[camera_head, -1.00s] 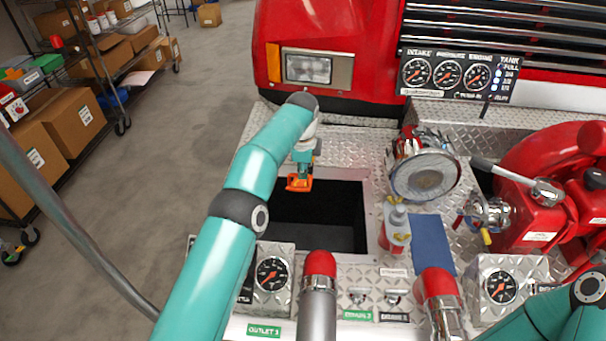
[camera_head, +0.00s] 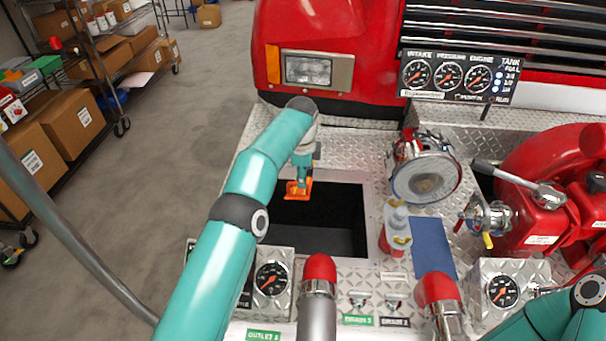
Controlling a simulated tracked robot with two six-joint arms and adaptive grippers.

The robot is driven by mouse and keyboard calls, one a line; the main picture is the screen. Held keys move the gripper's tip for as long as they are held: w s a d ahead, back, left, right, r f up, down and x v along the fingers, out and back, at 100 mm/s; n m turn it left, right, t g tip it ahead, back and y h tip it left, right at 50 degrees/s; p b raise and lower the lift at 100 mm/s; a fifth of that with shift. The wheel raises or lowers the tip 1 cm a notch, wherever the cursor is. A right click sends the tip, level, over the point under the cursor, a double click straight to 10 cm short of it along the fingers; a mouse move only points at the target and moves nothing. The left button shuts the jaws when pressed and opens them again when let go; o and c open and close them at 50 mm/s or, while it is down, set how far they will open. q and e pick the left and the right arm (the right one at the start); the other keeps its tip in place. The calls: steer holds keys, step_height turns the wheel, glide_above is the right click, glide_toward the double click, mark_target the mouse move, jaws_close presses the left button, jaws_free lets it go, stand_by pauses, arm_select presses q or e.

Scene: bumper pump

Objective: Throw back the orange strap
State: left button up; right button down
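An orange piece (camera_head: 299,190), which looks like the strap, shows at the back left edge of the dark square opening in the diamond-plate deck. My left gripper (camera_head: 301,181) points down right at it. The gripper is small and partly hidden by my own wrist, so I cannot tell whether its fingers are closed on the orange piece or only touch it. Only a teal part of my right arm shows at the lower right; its gripper is out of view.
The open compartment (camera_head: 335,240) is dark inside. Right of it stand a red bottle with a clear top (camera_head: 396,232), a round chrome cap (camera_head: 425,178) and a blue pad (camera_head: 433,247). Red-capped outlets (camera_head: 320,268) and gauges line the front. A red pump body (camera_head: 560,180) fills the right.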

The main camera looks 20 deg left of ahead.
arm_select(q)
steer(key=shift+a, duration=0.15)
steer(key=shift+r, duration=0.55)
steer(key=shift+s+d+r, duration=0.1)
steer(key=shift+s+r, duration=0.1)
steer(key=shift+r, duration=0.85)
steer(key=shift+s+d+r, duration=0.1)
steer(key=shift+s+r, duration=0.1)
steer(key=shift+r, duration=0.8)
steer(key=shift+s+d+r, duration=0.1)
steer(key=shift+s+r, duration=0.1)
steer(key=shift+r, duration=0.85)
